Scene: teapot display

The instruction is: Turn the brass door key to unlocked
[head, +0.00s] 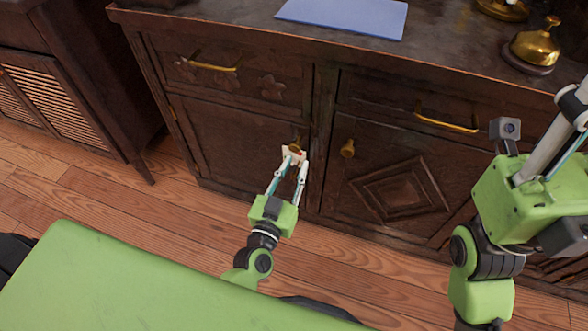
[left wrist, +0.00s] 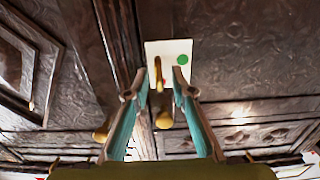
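The brass key (left wrist: 158,75) shows in the left wrist view, upright in front of a white plate (left wrist: 168,52). The plate has a green dot (left wrist: 182,59) and a bit of red low down by the key. My left gripper (left wrist: 160,84) is open, with one finger on each side of the key and gaps between. In the head view my left gripper (head: 294,163) reaches the left cabinet door; its tips largely hide the plate (head: 297,152) and key. My right gripper (head: 545,140) is at the right edge, partly cut off; its tips are unclear.
A brass knob (head: 295,143) sits right by the left gripper, and another knob (head: 348,148) is on the right door. Drawer handles (head: 212,66) (head: 447,125) stick out above. A brass bell (head: 536,46) and a blue sheet (head: 345,16) are on the top.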

